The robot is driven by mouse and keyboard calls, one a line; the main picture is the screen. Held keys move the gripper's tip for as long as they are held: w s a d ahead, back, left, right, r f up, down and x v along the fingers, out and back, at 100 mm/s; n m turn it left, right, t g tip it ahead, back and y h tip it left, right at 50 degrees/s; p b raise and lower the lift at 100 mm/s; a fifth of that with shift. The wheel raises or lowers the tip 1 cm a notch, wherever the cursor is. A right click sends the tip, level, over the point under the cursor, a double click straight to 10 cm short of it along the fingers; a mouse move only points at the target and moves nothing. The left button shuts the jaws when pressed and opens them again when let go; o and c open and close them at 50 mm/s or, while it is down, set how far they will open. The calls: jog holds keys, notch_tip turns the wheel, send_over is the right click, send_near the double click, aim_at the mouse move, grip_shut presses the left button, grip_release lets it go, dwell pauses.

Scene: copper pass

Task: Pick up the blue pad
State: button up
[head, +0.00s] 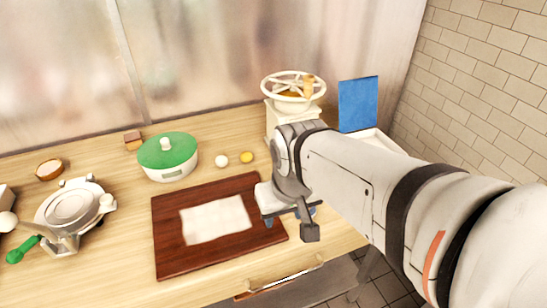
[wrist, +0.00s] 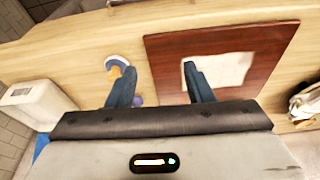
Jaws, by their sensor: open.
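The blue pad (head: 358,104) is a flat blue rectangle standing upright at the back right of the counter in the head view, behind a pale box and close to the brick wall. In the wrist view a small blue patch (wrist: 41,146) at the lower left edge looks like part of it. My gripper (head: 288,214) is well in front and to the left of the pad, over the right edge of the dark red board. In the wrist view its two blue fingers (wrist: 160,84) are spread apart, with nothing held between them.
A cream hand-wheel grinder (head: 293,88) stands left of the pad. A white box (wrist: 35,104) is at left in the wrist view. A white cloth (head: 215,219) lies on the board (head: 170,245). A green-lidded pot (head: 168,156) and metal press (head: 74,208) stand farther left.

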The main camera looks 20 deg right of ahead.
jog(key=o, duration=0.6)
jog(key=w+d+f+m+g+p, duration=0.1)
jog(key=w+d+f+m, duration=0.1)
jog(key=w+d, duration=0.3)
jog(key=shift+w+f+g, duration=0.15)
jog(key=shift+w+g, duration=0.15)
jog(key=shift+w, duration=0.9)
jog(key=shift+o, duration=0.3)
jog(key=w+d+f, duration=0.1)
jog(key=d, duration=0.1)
jog(key=w+d+f+m+p, duration=0.1)
jog(key=w+d+f, duration=0.1)
jog(key=w+d+f+m+g, duration=0.1)
jog(key=d+f, duration=0.1)
jog(key=shift+w+d+f, duration=0.1)
jog(key=shift+w+d, duration=0.2)
jog(key=shift+w, duration=0.05)
jog(key=shift+a+f+p, duration=0.1)
jog(key=shift+f+p, duration=0.6)
jog(key=shift+f, duration=3.2)
